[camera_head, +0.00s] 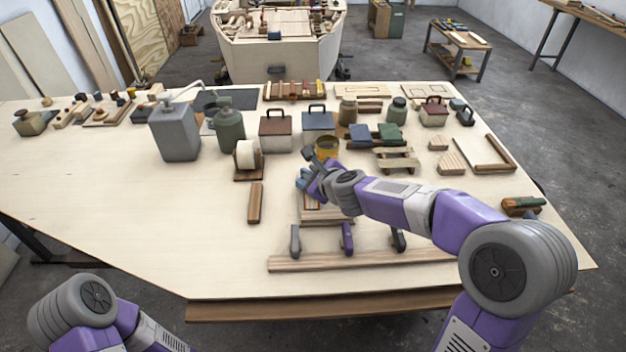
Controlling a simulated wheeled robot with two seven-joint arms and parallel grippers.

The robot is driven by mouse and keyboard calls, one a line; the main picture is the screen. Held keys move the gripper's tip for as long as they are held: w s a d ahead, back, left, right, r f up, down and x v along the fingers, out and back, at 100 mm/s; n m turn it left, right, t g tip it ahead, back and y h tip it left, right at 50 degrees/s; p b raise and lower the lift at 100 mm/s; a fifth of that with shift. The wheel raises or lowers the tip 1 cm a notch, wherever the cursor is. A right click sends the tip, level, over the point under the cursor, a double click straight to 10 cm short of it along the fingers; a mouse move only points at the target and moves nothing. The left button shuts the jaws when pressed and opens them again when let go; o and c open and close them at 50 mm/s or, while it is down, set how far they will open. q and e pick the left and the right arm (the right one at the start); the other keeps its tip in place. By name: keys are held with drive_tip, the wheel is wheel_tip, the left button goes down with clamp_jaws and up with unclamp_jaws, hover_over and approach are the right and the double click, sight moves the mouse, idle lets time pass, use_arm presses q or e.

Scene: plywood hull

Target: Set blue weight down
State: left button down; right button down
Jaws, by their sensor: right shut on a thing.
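My right gripper (311,172) is over the middle of the table, its arm coming in from the right. It is shut on a small blue thing, which I take for the blue weight (302,182). The weight is mostly hidden by the gripper, and I cannot tell whether it touches the wooden piece under it. That wooden piece (314,214) lies flat on the table below the gripper. My left arm shows only at the bottom left corner; its gripper is out of view.
A blue box with a handle (318,124) and a red-brown one (276,131) stand farther back. A wooden rail with clamps (345,258) lies in front.

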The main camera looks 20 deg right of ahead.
drive_tip(key=shift+r, duration=0.2)
drive_tip(key=shift+f, duration=0.2)
drive_tip(key=c, duration=1.1)
unclamp_jaws()
drive_tip(key=shift+r, duration=0.15)
drive_tip(key=shift+s+r, duration=0.2)
drive_tip(key=shift+s, duration=0.05)
drive_tip(key=p+v, duration=0.4)
drive_tip(key=v, duration=0.7)
drive_tip(key=shift+s+d, duration=0.1)
drive_tip(key=shift+s, duration=0.15)
